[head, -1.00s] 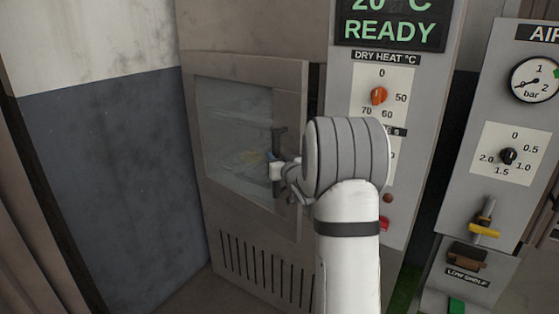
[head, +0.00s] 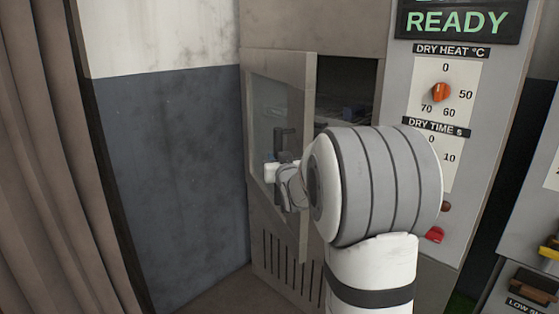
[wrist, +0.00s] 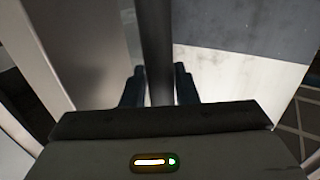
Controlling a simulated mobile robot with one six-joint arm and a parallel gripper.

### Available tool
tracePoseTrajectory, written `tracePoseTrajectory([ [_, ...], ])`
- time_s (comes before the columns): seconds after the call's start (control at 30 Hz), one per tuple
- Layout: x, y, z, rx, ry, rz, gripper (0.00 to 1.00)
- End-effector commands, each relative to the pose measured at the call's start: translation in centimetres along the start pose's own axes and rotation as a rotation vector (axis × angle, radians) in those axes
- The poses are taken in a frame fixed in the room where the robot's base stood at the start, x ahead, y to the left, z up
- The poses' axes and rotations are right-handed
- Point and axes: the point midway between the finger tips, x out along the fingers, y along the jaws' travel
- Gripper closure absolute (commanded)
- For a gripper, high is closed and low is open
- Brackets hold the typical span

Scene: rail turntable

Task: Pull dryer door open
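The dryer door (head: 308,150), a grey frame with a glass pane, stands partly open, hinged on its left, its free right edge swung out towards me. Its dark vertical handle (head: 283,138) shows beyond my wrist. My gripper (head: 277,170) is at the handle, partly hidden by my own arm. In the wrist view, the dark handle bar (wrist: 156,40) runs between the two fingers of my gripper (wrist: 159,82), which are closed about it.
The dark dryer opening (head: 350,85) shows right of the door, with something indistinct inside. The control panel (head: 400,95) with an orange knob (head: 441,92) and red button (head: 435,235) stands right of it. A blue-and-white wall (head: 165,150) and brown curtain (head: 50,160) are at left.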

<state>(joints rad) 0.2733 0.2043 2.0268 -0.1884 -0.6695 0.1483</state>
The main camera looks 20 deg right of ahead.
Motion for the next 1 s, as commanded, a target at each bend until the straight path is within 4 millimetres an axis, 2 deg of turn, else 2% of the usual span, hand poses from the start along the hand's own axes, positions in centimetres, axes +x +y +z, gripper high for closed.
tracePoseTrajectory([
  [0.2, 0.0, 0.2, 0.0, 0.000, 0.000, 0.003, 0.57],
  [0.47, -0.2, 0.3, 0.1, 0.000, 0.000, 0.004, 0.57],
  [0.57, -1.2, 0.3, 0.1, 0.001, 0.000, 0.004, 0.57],
  [0.83, -5.6, 0.2, 0.1, 0.001, 0.001, 0.004, 0.57],
  [1.0, -7.4, 0.2, 0.1, 0.000, 0.000, 0.004, 0.57],
])
